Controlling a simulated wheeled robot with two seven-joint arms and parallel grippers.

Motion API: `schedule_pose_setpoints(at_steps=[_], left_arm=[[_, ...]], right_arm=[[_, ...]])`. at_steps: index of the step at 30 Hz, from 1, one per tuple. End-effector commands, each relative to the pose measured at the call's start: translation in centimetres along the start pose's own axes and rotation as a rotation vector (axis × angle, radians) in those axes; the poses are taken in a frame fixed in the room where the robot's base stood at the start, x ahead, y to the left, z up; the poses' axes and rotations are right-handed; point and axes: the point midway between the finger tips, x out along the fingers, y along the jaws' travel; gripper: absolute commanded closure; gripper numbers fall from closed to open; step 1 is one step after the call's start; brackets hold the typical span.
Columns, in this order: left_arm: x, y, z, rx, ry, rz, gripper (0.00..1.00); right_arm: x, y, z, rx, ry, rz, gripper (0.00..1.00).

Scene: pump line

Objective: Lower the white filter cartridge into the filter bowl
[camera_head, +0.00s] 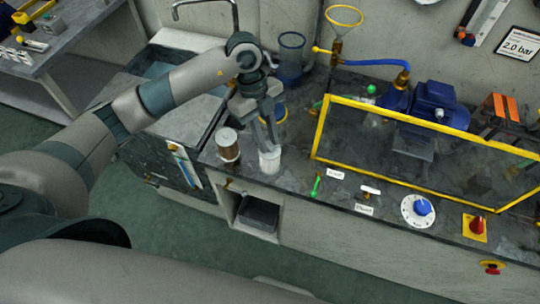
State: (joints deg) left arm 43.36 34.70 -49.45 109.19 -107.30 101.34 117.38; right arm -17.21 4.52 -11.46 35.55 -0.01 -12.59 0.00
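The white filter cartridge (270,161) is a short white cylinder near the front edge of the dark worktop. My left gripper (269,145) points down from above, with its fingertips at the top of the cartridge. From here I cannot tell whether the fingers press on it, or whether its base rests on the worktop. A clear blue bowl (291,60), which looks like the filter bowl, stands upright farther back, behind the gripper. My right gripper is out of view.
A yellow-framed clear guard (318,137) fronts the blue pump (433,103) on the right. A yellow funnel (343,16) stands at the back. A sink (181,68) lies left, under my arm.

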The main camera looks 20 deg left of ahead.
Motion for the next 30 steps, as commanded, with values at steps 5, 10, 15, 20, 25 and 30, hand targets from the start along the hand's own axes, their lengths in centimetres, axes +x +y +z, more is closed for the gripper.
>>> schedule_pose_setpoints(at_steps=[5,10,15,20,25,30], left_arm=[[0.0,0.0,0.0,0.0,0.0,0.0,1.0],[0.0,0.0,0.0,0.0,0.0,0.0,1.0],[-0.3,0.0,-0.1,0.0,0.0,-0.001,1.0],[-1.2,0.0,-0.3,0.0,0.0,-0.001,1.0],[-2.1,0.0,-0.7,0.0,0.0,-0.001,1.0],[-3.0,0.0,-0.9,0.0,0.0,0.0,1.0]], right_arm=[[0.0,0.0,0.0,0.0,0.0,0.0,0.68],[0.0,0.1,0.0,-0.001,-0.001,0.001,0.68],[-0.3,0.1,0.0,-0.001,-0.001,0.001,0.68],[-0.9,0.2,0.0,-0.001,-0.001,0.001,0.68],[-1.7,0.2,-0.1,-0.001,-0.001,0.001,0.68],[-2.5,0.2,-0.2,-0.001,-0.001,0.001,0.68]])
